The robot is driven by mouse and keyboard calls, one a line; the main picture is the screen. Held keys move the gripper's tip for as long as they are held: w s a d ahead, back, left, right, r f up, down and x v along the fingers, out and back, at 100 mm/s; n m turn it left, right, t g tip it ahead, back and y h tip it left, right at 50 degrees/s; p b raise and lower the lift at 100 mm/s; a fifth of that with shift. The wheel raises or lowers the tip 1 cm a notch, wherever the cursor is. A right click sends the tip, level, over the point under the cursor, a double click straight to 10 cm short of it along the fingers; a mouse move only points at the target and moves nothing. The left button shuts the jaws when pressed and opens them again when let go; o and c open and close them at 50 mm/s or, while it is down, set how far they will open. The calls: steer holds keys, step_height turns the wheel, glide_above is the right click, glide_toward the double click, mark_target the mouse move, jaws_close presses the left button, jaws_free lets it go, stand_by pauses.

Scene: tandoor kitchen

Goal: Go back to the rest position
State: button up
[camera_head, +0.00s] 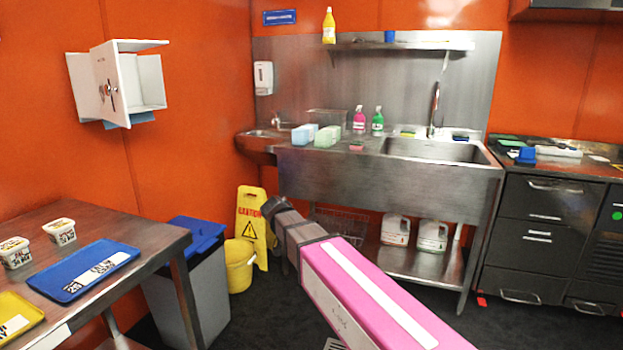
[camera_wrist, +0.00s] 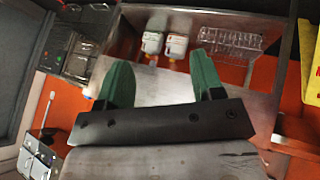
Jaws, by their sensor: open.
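My gripper (camera_wrist: 162,85) shows in the wrist view with two green fingers set wide apart. It is open, and nothing is between the fingers. Behind them in that view is the steel sink unit (camera_wrist: 150,35), seen tilted. In the head view my pink arm reaches from the lower right toward the middle of the room. Its dark far end is in front of the sink unit (camera_head: 390,185), above the floor. The gripper fingers cannot be made out in the head view.
A steel table (camera_head: 125,245) with a blue tray (camera_head: 75,285) and tubs is at left. A grey bin (camera_head: 190,290), a yellow bucket (camera_head: 239,270) and a yellow caution sign (camera_head: 250,215) stand near my arm. Dark drawers (camera_head: 540,235) are at right. Floor shows between.

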steer(key=s+d+f+n+g+y, duration=0.1)
steer(key=s+d+f+n+y, duration=0.1)
steer(key=s+d+f, duration=0.5)
steer(key=s+d+f+n+g+y, duration=0.2)
steer(key=s+d+f+y, duration=0.2)
steer(key=s+d+f, duration=0.3)
steer(key=d+f, duration=0.3)
steer(key=d, duration=0.4)
steer(key=shift+s+d+g, duration=0.25)
steer(key=shift+d+g, duration=0.05)
steer(key=shift+d, duration=0.05)
